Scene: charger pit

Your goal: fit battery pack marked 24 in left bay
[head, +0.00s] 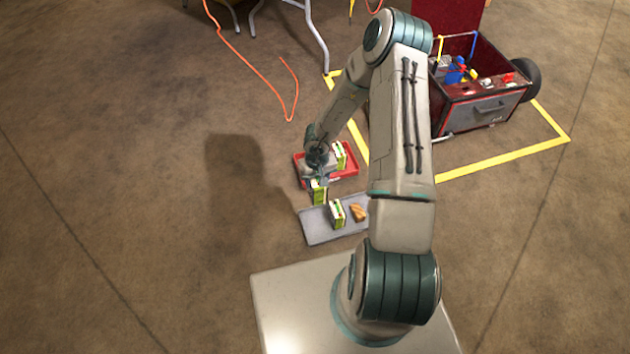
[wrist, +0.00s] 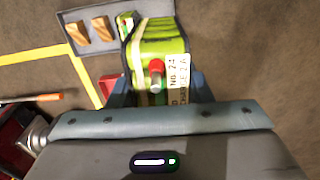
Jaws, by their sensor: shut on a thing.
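My gripper (head: 320,179) is shut on a green and white battery pack (head: 318,193). The wrist view shows this pack (wrist: 158,48) close up, with a red knob on it and a label reading No. 24. In the head view the pack is at the left end of the grey tray (head: 314,231); I cannot tell whether it touches the tray. Another green and white pack (head: 337,212) stands on that tray beside a brown block (head: 358,212). The wrist view shows two brown blocks (wrist: 103,29) there. I cannot make out which place is the left bay.
A red tray (head: 347,179) with another green and white pack (head: 340,156) lies just behind the grey tray. A red toolbox (head: 480,112) stands inside yellow floor tape (head: 510,153). An orange cable (head: 262,77) lies at the back left. The left floor is clear.

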